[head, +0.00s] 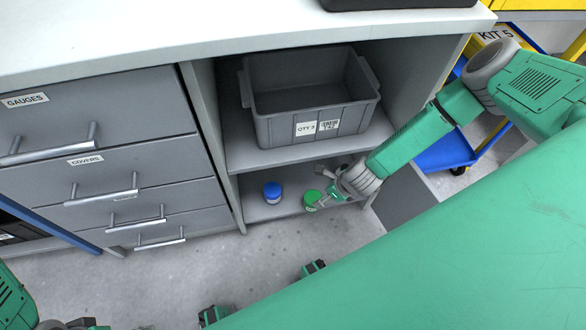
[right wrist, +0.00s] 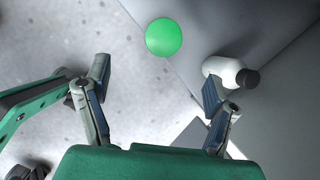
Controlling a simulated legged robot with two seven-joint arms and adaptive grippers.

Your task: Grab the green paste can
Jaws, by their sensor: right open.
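The green paste can (head: 312,199) stands on the lower shelf of the open cabinet. Its round green lid (right wrist: 164,37) shows from above in the right wrist view. My right gripper (head: 328,196) is at the right side of the can in the head view. In the right wrist view its fingers (right wrist: 157,85) are spread and empty, with the lid beyond the fingertips, between their lines. I cannot tell whether a finger touches the can. A little of my left arm's end (head: 75,324) shows at the bottom left edge; its fingers are not clear.
A blue-lidded can (head: 272,192) stands left of the green one. A white bottle (right wrist: 222,70) with a dark cap is close to the right finger. A grey bin (head: 310,105) sits on the shelf above.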

